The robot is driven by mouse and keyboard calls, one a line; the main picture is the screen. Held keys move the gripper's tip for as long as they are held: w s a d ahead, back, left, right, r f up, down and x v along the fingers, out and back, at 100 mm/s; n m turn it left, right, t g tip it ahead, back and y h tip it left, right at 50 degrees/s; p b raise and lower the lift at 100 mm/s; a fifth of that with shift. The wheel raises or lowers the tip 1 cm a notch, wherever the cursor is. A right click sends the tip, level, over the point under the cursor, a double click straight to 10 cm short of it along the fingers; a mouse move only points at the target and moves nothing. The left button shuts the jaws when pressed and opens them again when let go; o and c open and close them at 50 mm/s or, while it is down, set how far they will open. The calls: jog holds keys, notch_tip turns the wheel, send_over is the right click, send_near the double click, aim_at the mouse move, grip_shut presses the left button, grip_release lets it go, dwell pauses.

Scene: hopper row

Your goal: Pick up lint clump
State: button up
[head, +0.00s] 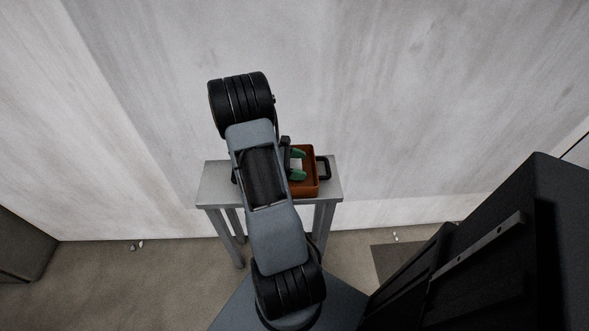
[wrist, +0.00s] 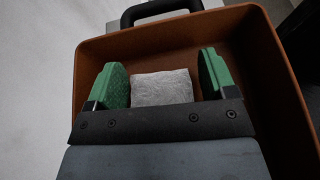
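The lint clump (wrist: 161,88) is a pale grey, rough-edged block in the wrist view. It lies in an orange-brown open tray (wrist: 262,62) with a black handle. My gripper (wrist: 165,78) has two green fingers, one on each side of the lint clump, with gaps between them and it. The gripper is open and within the tray's outline. The clump's near edge is hidden by my gripper's dark body. In the head view the tray (head: 311,190) stands on a small grey table, partly hidden by my arm, and the green fingers (head: 298,164) show over it.
The small grey metal table (head: 328,186) stands against a pale wall (head: 420,90). A large dark cabinet-like block (head: 25,245) is at the far left. Small pale scraps (head: 137,245) lie on the floor. Bare tabletop shows at the tray's right.

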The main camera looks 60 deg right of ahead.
jog(key=c, duration=0.6)
jog(key=shift+r, duration=0.1)
